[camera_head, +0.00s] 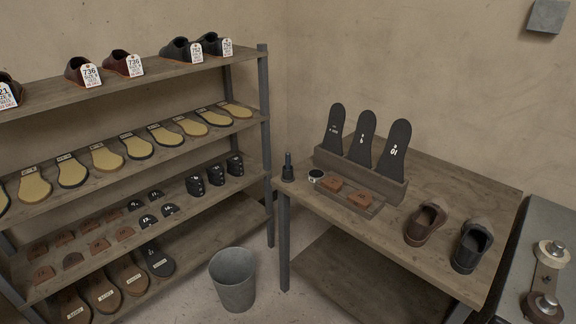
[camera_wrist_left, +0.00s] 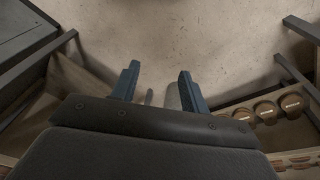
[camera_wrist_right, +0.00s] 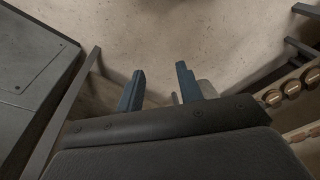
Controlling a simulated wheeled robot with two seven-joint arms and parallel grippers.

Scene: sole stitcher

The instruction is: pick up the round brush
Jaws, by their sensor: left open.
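A dark upright object with a wider round base, which looks like the round brush (camera_head: 288,168), stands at the near left corner of the wooden table (camera_head: 448,201) in the head view. A small dark tin with a pale top (camera_head: 316,175) stands just right of it. My left gripper (camera_wrist_left: 159,70) shows in the left wrist view with its fingers apart and nothing between them. My right gripper (camera_wrist_right: 160,68) shows in the right wrist view, also with fingers apart and empty. Neither gripper shows in the head view. The brush cannot be made out in the wrist views.
A wooden rack (camera_head: 351,175) with dark soles and a small tray (camera_head: 350,205) of brown pieces stand right of the tin. Two shoes (camera_head: 427,222) sit farther right. A shelf unit (camera_head: 265,130) of shoe parts stands left. A grey bucket (camera_head: 233,279) stands on the floor.

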